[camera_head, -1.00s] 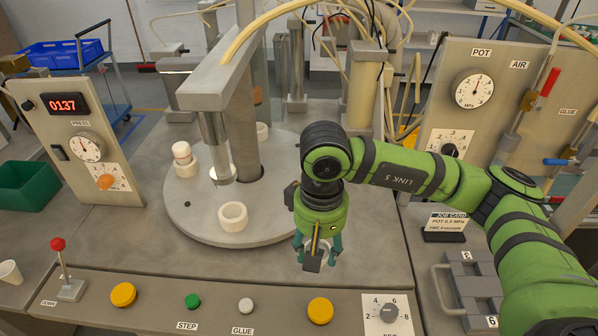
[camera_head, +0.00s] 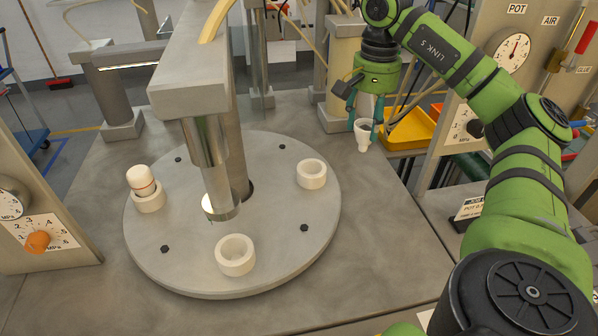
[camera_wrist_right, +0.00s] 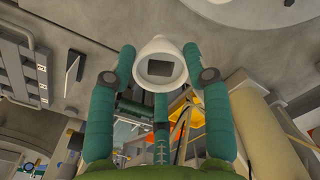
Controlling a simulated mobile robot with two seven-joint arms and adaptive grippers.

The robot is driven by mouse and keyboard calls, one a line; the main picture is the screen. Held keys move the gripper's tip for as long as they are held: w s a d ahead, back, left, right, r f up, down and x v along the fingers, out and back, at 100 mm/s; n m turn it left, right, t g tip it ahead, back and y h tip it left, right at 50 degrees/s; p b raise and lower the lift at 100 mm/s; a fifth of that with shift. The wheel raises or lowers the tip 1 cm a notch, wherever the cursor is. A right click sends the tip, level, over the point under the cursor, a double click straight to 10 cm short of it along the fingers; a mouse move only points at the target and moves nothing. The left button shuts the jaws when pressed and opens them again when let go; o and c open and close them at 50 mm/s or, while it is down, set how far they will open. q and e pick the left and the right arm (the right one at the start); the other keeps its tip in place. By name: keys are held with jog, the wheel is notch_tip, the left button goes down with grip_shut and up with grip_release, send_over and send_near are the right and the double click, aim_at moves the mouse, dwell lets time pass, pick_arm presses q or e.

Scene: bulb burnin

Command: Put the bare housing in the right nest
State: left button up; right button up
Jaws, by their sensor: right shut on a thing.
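The bare housing (camera_head: 363,128) is a small white piece, wide at the top and narrow at the bottom, hanging upright. My right gripper (camera_head: 365,116), with teal fingers, is shut on it in the air, behind and to the right of the round plate. In the right wrist view the housing (camera_wrist_right: 160,62) shows a square dark opening between the fingertips. The right nest (camera_head: 311,174) is an empty white ring on the plate. The front nest (camera_head: 235,254) is also empty. The left nest (camera_head: 149,201) holds a white, round-topped piece (camera_head: 141,179). My left gripper is not in view.
The grey round plate (camera_head: 275,255) has a press column (camera_head: 232,130) and ram (camera_head: 206,160) above its middle. A yellow tray (camera_head: 408,132) lies right of my gripper. The grey table between the plate and my right arm is clear.

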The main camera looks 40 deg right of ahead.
jog(key=shift+w+a+f, duration=0.1)
jog(key=shift+w+f, duration=0.2)
jog(key=shift+f, duration=0.05)
jog(key=w+a+f+p, duration=0.1)
jog(key=w+a+f, duration=0.1)
jog(key=f, duration=0.1)
jog(key=w+a+f+p, duration=0.1)
jog(key=w+a+f, duration=0.1)
jog(key=w+f, duration=0.1)
jog(key=w+a+f+p, duration=0.1)
jog(key=w+a+f, duration=0.1)
jog(key=w+f, duration=0.1)
jog(key=shift+a+f, duration=0.1)
jog(key=shift+f, duration=0.25)
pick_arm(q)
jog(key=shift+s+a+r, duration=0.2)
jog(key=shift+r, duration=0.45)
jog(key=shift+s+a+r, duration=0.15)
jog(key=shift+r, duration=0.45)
pick_arm(e)
jog(key=shift+f, duration=0.15)
jog(key=shift+f, duration=0.2)
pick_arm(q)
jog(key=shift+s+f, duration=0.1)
pick_arm(e)
jog(key=o, duration=0.9)
jog(key=shift+r, duration=0.1)
